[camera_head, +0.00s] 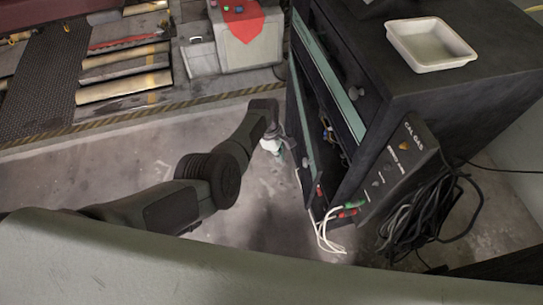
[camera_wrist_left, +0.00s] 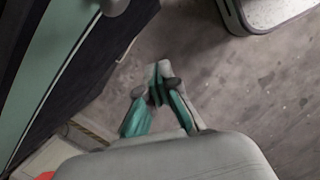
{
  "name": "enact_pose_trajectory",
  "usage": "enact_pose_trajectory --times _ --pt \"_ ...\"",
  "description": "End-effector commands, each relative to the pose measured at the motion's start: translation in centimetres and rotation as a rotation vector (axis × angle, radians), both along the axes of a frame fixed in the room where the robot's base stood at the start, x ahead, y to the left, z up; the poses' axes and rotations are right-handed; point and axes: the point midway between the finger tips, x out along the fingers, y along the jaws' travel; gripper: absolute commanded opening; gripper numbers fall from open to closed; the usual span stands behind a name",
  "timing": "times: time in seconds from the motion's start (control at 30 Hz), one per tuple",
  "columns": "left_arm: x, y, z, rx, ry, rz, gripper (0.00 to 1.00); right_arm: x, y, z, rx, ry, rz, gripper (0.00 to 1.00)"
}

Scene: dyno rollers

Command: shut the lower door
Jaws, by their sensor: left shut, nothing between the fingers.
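The dark cabinet (camera_head: 440,98) stands at the right of the head view. Its lower door (camera_head: 303,125), a dark panel with a teal edge, stands ajar, and cables show in the gap behind it. In the left wrist view the closed fingers (camera_wrist_left: 157,80) point over bare floor, beside a teal-edged cabinet panel (camera_wrist_left: 60,55) at the left. Contact with the door cannot be told. My right gripper is not in view.
A white tray (camera_head: 430,45) sits on the cabinet top. A CAL GAS box (camera_head: 398,165) with black cables (camera_head: 425,213) and white hoses (camera_head: 328,232) is at the cabinet's near side. Rollers (camera_head: 124,87) lie at the upper left. Floor left of the door is clear.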

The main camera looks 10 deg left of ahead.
Motion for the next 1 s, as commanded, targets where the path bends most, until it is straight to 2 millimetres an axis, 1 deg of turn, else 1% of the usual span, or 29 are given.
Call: enact_pose_trajectory --times 0.07,0.2,0.67,0.77,0.87,0.97,1.0 --pt "0.1 -0.4 0.0 0.0 0.001 0.0 0.0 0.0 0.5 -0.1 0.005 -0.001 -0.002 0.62" --pt "0.2 -0.8 0.0 0.001 0.0 0.0 0.0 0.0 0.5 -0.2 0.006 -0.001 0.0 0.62" --pt "0.2 -0.7 0.0 0.0 0.001 0.0 0.0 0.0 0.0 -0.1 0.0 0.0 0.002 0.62" --pt "0.0 -0.2 0.2 0.0 0.001 0.001 0.0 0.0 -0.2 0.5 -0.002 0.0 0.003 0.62" --pt "-0.4 1.0 0.4 0.002 0.003 0.0 0.0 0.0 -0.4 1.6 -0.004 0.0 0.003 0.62" --pt "-0.9 2.8 0.6 0.002 0.003 0.0 0.0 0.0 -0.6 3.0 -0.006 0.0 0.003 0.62" --pt "-0.9 2.7 2.0 -0.002 -0.002 -0.001 0.0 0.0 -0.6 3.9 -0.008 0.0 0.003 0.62"
